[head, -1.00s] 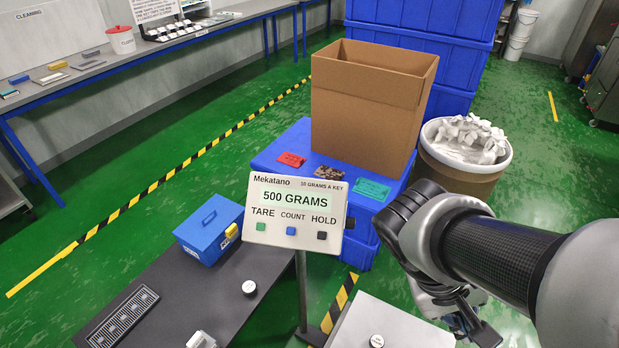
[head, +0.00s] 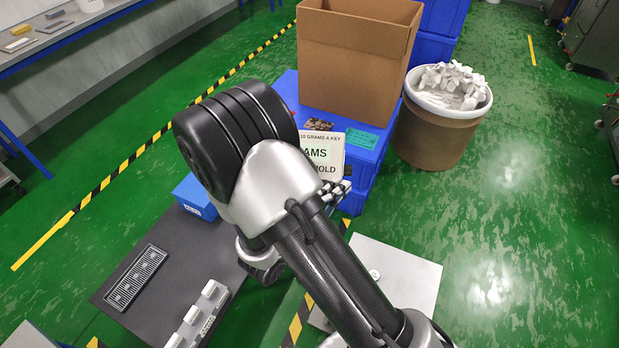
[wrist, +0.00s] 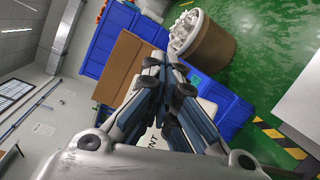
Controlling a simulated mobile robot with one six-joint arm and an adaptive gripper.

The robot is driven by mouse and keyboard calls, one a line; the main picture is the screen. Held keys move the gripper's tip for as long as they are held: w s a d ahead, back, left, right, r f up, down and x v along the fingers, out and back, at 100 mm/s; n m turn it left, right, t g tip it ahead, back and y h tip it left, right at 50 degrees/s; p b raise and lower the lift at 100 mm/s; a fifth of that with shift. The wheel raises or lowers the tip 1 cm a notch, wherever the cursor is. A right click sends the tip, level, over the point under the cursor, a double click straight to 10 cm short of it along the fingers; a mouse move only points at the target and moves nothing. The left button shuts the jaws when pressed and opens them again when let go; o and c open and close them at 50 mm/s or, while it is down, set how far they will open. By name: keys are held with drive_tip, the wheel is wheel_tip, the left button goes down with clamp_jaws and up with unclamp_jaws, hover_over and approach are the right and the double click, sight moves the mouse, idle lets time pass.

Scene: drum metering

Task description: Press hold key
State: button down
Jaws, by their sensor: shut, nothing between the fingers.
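The white indicator panel (head: 325,150) stands behind my arm in the head view. Only its right part shows, with "10 GRAMS A KEY", the end of the weight reading and part of the word HOLD. The hold key is hidden behind my arm and gripper. My gripper (head: 336,190) is mostly hidden there, its fingers at the panel's lower right edge. In the wrist view my gripper (wrist: 168,62) is shut and empty, in front of the panel (wrist: 207,106), where part of COUNT shows. I cannot tell whether the fingers touch the panel or key.
A cardboard box (head: 355,55) stands on blue crates (head: 362,185) behind the panel, with a drum of white pieces (head: 437,135) to the right. A dark bench (head: 135,305) with a blue box (head: 193,196) is left. A pale plate (head: 415,268) lies front right.

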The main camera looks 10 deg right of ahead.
drive_tip(key=a+f, duration=0.1)
drive_tip(key=a+f+n+t+y, duration=0.1)
drive_tip(key=shift+w+a, duration=0.4)
drive_tip(key=w+d+f+b, duration=0.1)
drive_tip(key=w+f+b, duration=0.3)
drive_tip(key=w+f, duration=0.2)
drive_tip(key=shift+d+b, duration=0.3)
drive_tip(key=shift+d, duration=0.05)
drive_tip(key=shift+f, duration=0.1)
idle(1.3)
drive_tip(key=shift+w+f+b, duration=0.3)
drive_tip(key=shift+b, duration=0.2)
